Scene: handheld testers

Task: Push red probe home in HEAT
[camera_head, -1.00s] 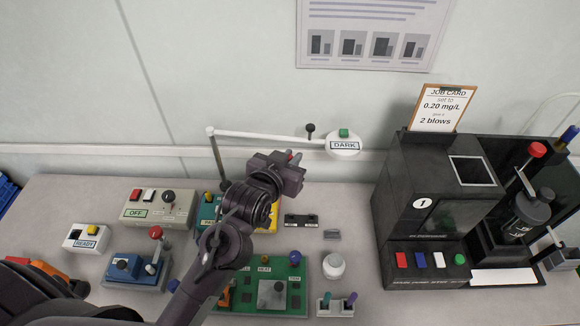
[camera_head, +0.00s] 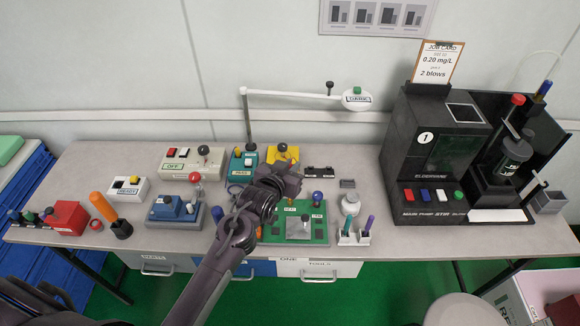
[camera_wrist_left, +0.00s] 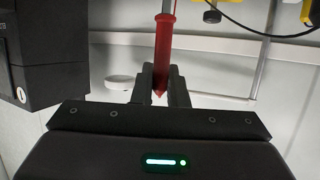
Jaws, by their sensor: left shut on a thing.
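My left gripper (camera_head: 284,178) is in front of the yellow tester (camera_head: 283,153) in the head view, hiding part of the table behind it. In the left wrist view my left gripper (camera_wrist_left: 160,84) is shut on the red probe (camera_wrist_left: 164,45), whose pointed tip shows between the fingers. The probe is hard to make out in the head view. A green board (camera_head: 318,236) with small labels and knobs lies below the gripper; one label looks like HEAT (camera_head: 290,209), but it is small. I cannot tell whether the probe touches any socket. My right gripper is out of view.
A lamp arm (camera_head: 290,94) with a white DARK disc (camera_head: 357,99) reaches over the back. A tall black machine (camera_head: 425,150) stands right. White pots and a pen holder (camera_head: 353,238) sit right of the board. A beige OFF box (camera_head: 180,162) and blue box (camera_head: 172,212) stand left.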

